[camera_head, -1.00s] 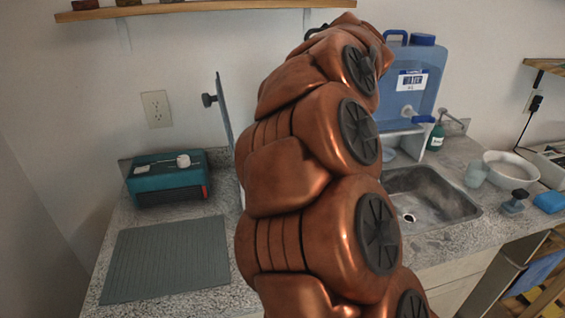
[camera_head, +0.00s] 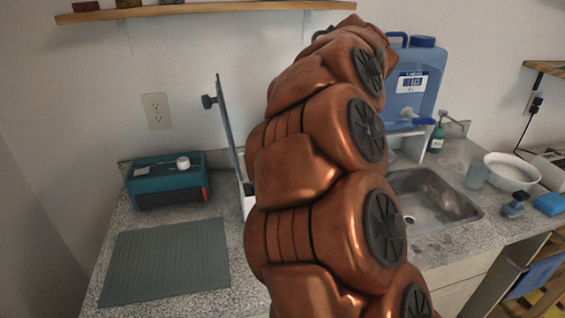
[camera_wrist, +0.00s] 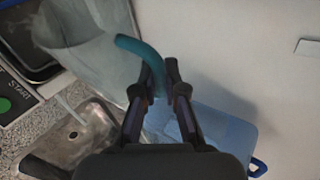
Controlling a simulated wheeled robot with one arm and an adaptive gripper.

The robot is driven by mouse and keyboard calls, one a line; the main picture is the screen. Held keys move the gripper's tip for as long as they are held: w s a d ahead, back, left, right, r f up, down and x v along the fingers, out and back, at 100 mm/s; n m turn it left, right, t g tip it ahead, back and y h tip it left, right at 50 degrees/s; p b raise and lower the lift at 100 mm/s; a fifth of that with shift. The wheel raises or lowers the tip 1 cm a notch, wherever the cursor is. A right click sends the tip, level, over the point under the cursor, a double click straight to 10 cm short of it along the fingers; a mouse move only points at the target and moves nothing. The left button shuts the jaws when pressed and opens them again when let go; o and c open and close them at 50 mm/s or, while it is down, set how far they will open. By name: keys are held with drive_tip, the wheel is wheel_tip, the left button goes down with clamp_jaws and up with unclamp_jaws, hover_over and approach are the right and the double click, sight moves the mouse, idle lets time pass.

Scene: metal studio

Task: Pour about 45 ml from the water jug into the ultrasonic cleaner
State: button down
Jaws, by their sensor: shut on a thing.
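The water jug (camera_wrist: 85,65) is a translucent grey pitcher with a curved teal handle (camera_wrist: 135,46), at upper left in the wrist view. My gripper (camera_wrist: 160,90) is shut on the handle. The water level inside cannot be made out. The ultrasonic cleaner shows at the left edge of the wrist view, with a dark open basin (camera_wrist: 22,48) and a START panel with a green button (camera_wrist: 5,104). The jug appears beside or over its edge; I cannot tell which. In the head view my arm hides the gripper, the jug and most of the cleaner; its raised lid (camera_head: 226,118) shows.
The sink (camera_head: 440,198) lies right of my arm. A blue water container (camera_head: 425,80) with a tap stands behind it. A teal box (camera_head: 168,182) and a ribbed grey mat (camera_head: 165,260) lie left. A white bowl (camera_head: 511,172) is far right. A shelf (camera_head: 210,8) hangs above.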

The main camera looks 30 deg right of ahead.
drive_tip(key=shift+d+b, duration=0.35)
drive_tip(key=shift+b, duration=0.05)
idle(0.4)
drive_tip(key=shift+a+f+h+b, duration=0.1)
drive_tip(key=shift+a+h+b, duration=0.1)
drive_tip(key=shift+h+b, duration=0.3)
idle(0.7)
drive_tip(key=d+r+y+p, duration=0.1)
drive_tip(key=p, duration=0.2)
drive_tip(key=shift+s+d+p, duration=0.1)
drive_tip(key=shift+d+p, duration=0.15)
drive_tip(key=shift+p, duration=0.05)
drive_tip(key=shift+d+m+y+p, duration=0.3)
drive_tip(key=shift+d+p, duration=0.05)
drive_tip(key=shift+p, duration=0.15)
drive_tip(key=shift+s+d+f, duration=0.1)
drive_tip(key=shift+f, duration=0.25)
drive_tip(key=d+m+y+p, duration=0.1)
drive_tip(key=p, duration=0.3)
drive_tip(key=shift+d+y, duration=0.1)
drive_tip(key=shift+y, duration=0.3)
drive_tip(key=shift+d+f+m+y+p, duration=0.15)
drive_tip(key=shift+f+m+y+p, duration=0.15)
drive_tip(key=shift+p, duration=0.6)
